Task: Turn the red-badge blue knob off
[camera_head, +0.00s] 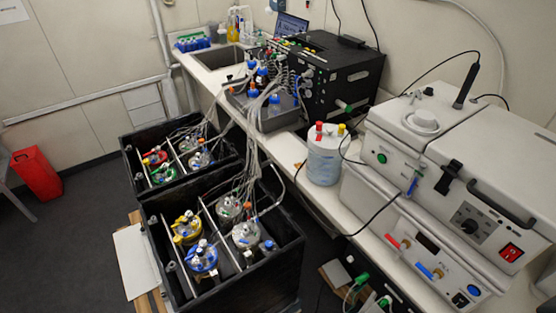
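I cannot single out a blue knob with a red badge. On the front of the white machine at the right there is a blue lever-like handle (430,272) beside a red one (398,242). A round blue button or knob (473,290) sits lower right on the same panel. A small blue handle (413,186) sticks out higher up, below the lid. Small blue caps or knobs (262,75) also show among the tubes by the black box; any badges there are too small to read. Neither of my grippers is in view.
Two black open boxes (275,285) hold several vessels with red, green, yellow and blue lids, with tubes running to the black box (340,85). A white jug (323,160) stands on the bench. A red bin (36,173) stands left. Floor at left is largely clear.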

